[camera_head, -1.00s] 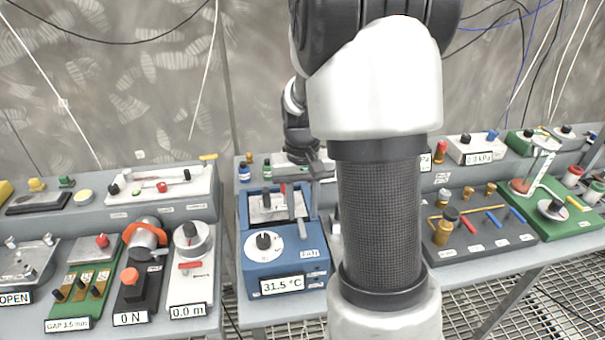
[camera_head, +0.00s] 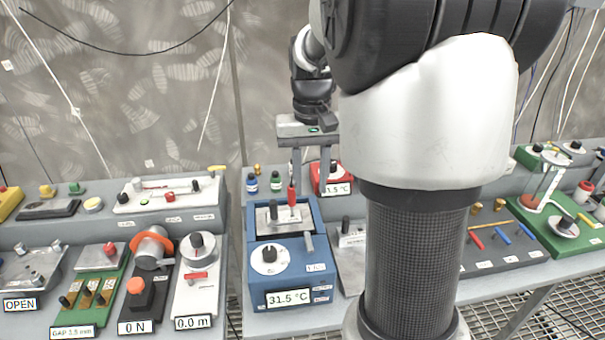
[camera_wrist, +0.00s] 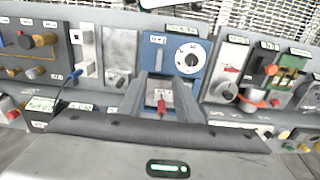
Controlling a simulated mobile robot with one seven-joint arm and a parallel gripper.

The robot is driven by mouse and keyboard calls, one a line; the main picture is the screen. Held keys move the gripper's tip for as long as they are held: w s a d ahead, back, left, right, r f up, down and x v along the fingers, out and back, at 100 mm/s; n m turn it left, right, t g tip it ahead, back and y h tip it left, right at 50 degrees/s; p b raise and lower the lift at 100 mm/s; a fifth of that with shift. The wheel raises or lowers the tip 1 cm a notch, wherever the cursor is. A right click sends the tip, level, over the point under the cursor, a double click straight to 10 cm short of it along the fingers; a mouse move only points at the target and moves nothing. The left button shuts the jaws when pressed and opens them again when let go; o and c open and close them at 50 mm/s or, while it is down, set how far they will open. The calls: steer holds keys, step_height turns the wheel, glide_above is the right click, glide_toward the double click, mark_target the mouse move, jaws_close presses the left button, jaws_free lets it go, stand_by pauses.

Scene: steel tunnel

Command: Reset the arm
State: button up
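My gripper (camera_head: 311,178) hangs in the head view above the back of a blue device (camera_head: 285,268), fingers pointing down. Its two fingers are apart with nothing held between them. In the wrist view the fingers (camera_wrist: 161,85) also stand apart, with a red-handled piece (camera_wrist: 161,106) of the blue device showing in the gap beyond. In the head view this red handle (camera_head: 292,197) stands upright at the device's metal tray, just below the gripper. The device has a white dial (camera_head: 269,258) and a display reading 31.5 °C. My upper arm hides much of the head view's right half.
Small blue and green bottles (camera_head: 275,181) and a red box (camera_head: 333,178) stand on the shelf behind the device. To the left are a 0.0 m dial unit (camera_head: 195,280) and a 0 N unit (camera_head: 137,300). A green board (camera_head: 562,220) lies far right.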

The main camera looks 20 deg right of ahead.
steer(key=s+a+r+n+t, duration=0.1)
steer(key=s+a+r+t, duration=0.1)
steer(key=s+a, duration=0.4)
steer(key=s+a+r+n+t, duration=0.2)
steer(key=s+a, duration=0.4)
steer(key=s, duration=0.4)
step_height(320, 180, up, 2)
steer(key=shift+s+r+t, duration=0.1)
steer(key=shift+s+t, duration=0.05)
steer(key=shift+t, duration=0.65)
